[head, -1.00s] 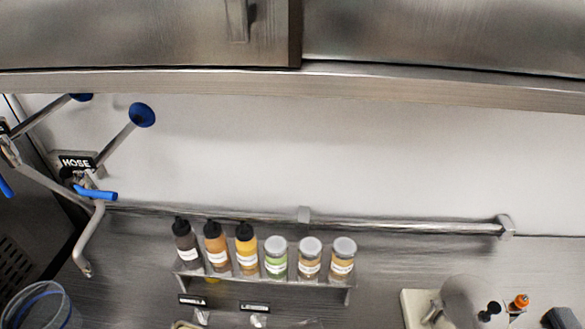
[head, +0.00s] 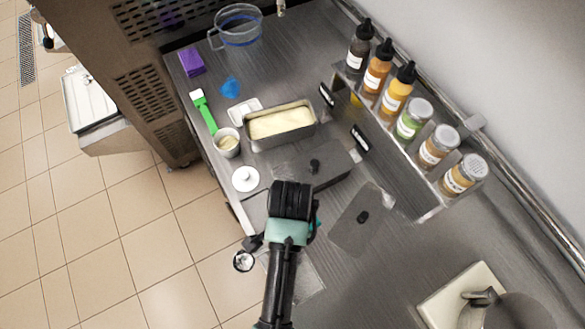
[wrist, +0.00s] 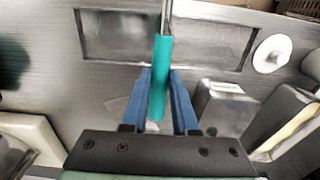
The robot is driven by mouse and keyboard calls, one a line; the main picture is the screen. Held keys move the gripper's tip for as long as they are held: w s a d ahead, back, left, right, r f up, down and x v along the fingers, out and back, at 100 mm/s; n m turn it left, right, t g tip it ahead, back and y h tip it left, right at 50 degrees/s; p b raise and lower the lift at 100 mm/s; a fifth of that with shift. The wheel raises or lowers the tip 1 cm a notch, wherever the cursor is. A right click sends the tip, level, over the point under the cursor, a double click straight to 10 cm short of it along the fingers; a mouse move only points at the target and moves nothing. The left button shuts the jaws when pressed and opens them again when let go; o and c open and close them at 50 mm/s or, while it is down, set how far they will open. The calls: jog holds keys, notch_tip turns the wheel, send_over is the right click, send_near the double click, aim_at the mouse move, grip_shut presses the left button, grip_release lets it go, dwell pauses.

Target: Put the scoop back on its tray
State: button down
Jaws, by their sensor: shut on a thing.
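My gripper (wrist: 160,98) is shut on the teal handle of the scoop (wrist: 160,70) in the wrist view. The scoop's thin metal shaft runs on toward the top of that view, over a shallow rectangular metal tray (wrist: 105,35). Part of the scoop is cut off there. In the head view a small round metal bowl (head: 243,261), apparently the scoop's, shows left of my arm beyond the counter's front edge. The tray (head: 312,284) is mostly hidden by my arm in the head view. My fingers are hidden there. I cannot tell the scoop's height above the tray.
A white round lid (head: 245,179), a small cup (head: 227,142), a green-handled tool (head: 205,112) and a pan of pale ice cream (head: 282,122) lie beyond. A lidded steel pan (head: 335,166) is close to my arm. A bottle rack (head: 430,214) lines the wall.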

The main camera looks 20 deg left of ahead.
jog(key=shift+d+f, duration=0.1)
jog(key=shift+f, duration=2.35)
jog(key=shift+f, duration=0.2)
jog(key=c, duration=0.7)
grip_release()
notch_tip(320, 180, up, 12)
jog(key=shift+r, duration=0.25)
